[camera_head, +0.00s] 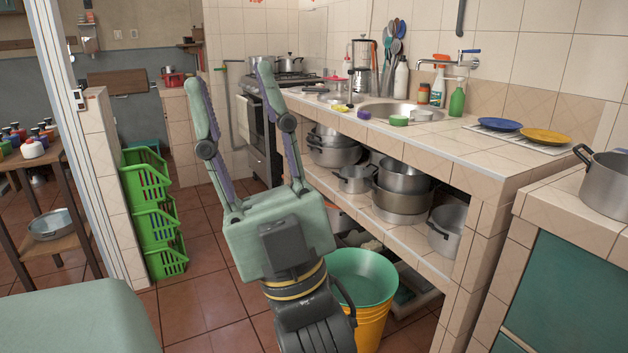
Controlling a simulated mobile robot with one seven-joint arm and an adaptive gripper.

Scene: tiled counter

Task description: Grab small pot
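A small silver pot (354,180) with side handles stands on the tiled shelf under the counter, among larger pots. Several other pots are in view, so I cannot tell for certain which one the task means. A bigger silver pot (607,186) stands on the right counter, cut off by the picture edge. A lidded pot (288,64) stands on the stove at the back. My gripper (229,75) is open and empty, its two long fingers pointing up and spread wide. It appears in front of the aisle, left of the shelf, apart from any pot.
The shelf also holds stacked pots (333,156), large pans (402,200) and a tall pot (447,230). A yellow-green bucket (364,280) stands on the floor below. Green crates (147,190) stand left. The counter (440,141) carries a sink and bottles. The tiled aisle (196,308) has free floor.

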